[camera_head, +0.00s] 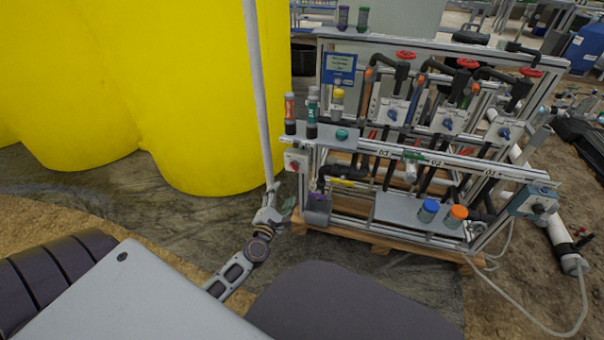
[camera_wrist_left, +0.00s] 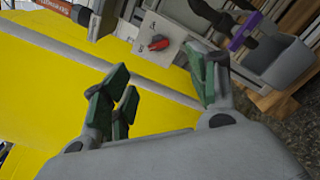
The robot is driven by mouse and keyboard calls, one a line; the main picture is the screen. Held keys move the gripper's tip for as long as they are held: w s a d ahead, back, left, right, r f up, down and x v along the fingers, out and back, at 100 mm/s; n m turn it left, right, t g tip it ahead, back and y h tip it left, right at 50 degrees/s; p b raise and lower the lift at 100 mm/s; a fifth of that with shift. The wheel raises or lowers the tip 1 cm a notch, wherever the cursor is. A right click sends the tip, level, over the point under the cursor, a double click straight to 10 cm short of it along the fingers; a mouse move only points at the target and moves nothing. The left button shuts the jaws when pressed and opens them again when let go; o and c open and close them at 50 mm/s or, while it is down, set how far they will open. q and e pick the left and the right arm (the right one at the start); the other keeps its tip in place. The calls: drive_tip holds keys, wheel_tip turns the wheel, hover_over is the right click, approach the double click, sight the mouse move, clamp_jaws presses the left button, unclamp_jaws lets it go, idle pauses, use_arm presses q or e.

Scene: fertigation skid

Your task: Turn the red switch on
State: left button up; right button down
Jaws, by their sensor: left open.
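The red switch (camera_head: 293,165) is a small red knob on a light grey box at the left end of the skid frame. In the left wrist view the red switch (camera_wrist_left: 158,43) shows close up, its knob lying nearly sideways on the box face. My left gripper (camera_head: 283,205) is below and slightly left of the switch box, apart from it. In the left wrist view my left gripper (camera_wrist_left: 157,82) has its green-padded fingers spread wide with nothing between them, and the switch appears beyond and above the gap. My right gripper is not in view.
A big yellow tank (camera_head: 205,100) stands left of the skid, with a pale pole (camera_head: 256,90) in front of it. A grey bin (camera_head: 317,210) hangs below the switch box. Bottles (camera_head: 312,110) stand on the shelf above. Blue-capped (camera_head: 428,210) and orange-capped jars (camera_head: 456,215) stand right.

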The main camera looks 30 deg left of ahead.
use_arm(q)
drive_tip(key=shift+w+d+r, duration=0.1)
drive_tip(key=shift+w+r, duration=0.05)
drive_tip(key=shift+r, duration=0.1)
drive_tip(key=shift+w, duration=0.2)
approach(295, 168)
drive_tip(key=shift+d+x, duration=0.3)
drive_tip(key=shift+x, duration=1.1)
drive_tip(key=shift+a+b+x, duration=0.2)
drive_tip(key=shift+b+x, duration=0.2)
drive_tip(key=shift+x, duration=1.25)
drive_tip(key=shift+a+b+x, duration=0.15)
drive_tip(key=shift+b+x, duration=0.2)
drive_tip(key=shift+x, duration=1.35)
drive_tip(key=shift+s, duration=0.1)
drive_tip(key=shift+r, duration=0.1)
drive_tip(key=c, duration=1)
